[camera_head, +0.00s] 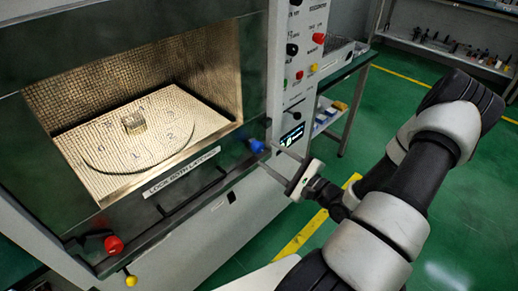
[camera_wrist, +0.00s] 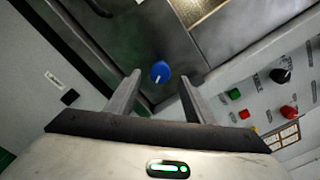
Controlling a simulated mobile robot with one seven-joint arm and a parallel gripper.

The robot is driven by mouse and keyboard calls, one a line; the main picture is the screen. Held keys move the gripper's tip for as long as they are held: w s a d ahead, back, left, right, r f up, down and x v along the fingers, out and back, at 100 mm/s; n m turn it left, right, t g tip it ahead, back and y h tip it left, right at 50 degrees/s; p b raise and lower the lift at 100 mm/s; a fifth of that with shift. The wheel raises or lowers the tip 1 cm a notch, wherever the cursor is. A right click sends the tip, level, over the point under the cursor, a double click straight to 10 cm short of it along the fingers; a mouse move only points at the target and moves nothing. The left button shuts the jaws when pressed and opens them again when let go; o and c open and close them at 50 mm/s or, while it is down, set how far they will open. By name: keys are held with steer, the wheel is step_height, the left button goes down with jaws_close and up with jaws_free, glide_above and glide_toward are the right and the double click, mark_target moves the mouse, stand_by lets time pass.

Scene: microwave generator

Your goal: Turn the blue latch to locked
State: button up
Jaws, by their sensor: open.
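The blue latch (camera_head: 257,146) is a round knob at the right end of the ledge below the microwave chamber opening. In the wrist view the blue latch (camera_wrist: 160,71) has a short white mark at its lower edge and appears between and beyond my fingertips. My gripper (camera_head: 276,151) is just right of the latch in the head view, its fingers pointing at it. In the wrist view my gripper (camera_wrist: 160,77) is open and empty, with a finger on either side of the latch. I cannot tell whether a finger touches it.
A red knob (camera_head: 113,244) sits at the ledge's left end, with a yellow knob (camera_head: 130,281) below. A label reading "lock both latches" (camera_head: 181,173) is on the ledge. The control panel (camera_head: 303,50) with several knobs and buttons stands close above my gripper. Green floor is open at the right.

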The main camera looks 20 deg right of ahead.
mark_target(261, 149)
steer(key=x, duration=0.6)
